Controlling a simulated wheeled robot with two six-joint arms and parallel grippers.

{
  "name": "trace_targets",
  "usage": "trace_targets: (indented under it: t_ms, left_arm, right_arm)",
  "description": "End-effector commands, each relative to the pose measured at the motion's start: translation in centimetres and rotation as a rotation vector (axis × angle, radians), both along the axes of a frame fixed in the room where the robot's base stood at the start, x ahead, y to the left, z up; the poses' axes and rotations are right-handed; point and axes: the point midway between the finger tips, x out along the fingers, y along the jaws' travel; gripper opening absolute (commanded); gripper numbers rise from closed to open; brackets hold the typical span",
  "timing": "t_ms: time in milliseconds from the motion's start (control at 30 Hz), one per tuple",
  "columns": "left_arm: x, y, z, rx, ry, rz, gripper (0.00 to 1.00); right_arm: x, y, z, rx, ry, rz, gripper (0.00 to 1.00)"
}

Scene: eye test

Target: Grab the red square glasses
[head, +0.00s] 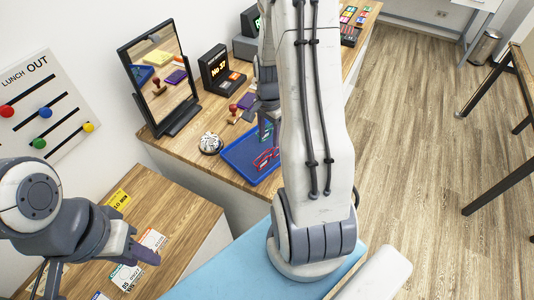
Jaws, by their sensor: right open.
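The red square glasses (265,158) lie in the blue tray (240,163) on the wooden counter, near the tray's right side. My large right arm stands in front and covers the area just right of them. My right gripper (265,127) is above the tray's far part, just behind the glasses in the picture. It is open and apart from the glasses, with part of it hidden by my arm. My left gripper (95,268) is at the lower left over the nearer wooden desk, far from the glasses. Its fingertips do not show clearly.
A mirror (160,75), a round silver-white item (210,143), a red stamp (233,114) and a dark number display (215,70) stand around the tray. Cards (150,240) lie on the nearer desk (185,205). The wooden floor at right is mostly open.

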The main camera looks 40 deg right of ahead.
Motion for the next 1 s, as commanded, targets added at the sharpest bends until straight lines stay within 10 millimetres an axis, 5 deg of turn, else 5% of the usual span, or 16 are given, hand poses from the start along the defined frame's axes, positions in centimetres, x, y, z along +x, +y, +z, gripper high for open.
trace_targets:
  t_ms: [700,1000]
  left_arm:
    - [0.0,0.0,2.6,0.000,0.000,0.000,0.37]
    - [0.0,0.0,2.5,0.000,0.000,-0.001,0.37]
  right_arm:
    - [-0.2,0.4,-7.8,0.002,0.003,0.004,0.57]
    - [-0.1,0.4,-8.4,0.001,0.000,0.004,0.57]
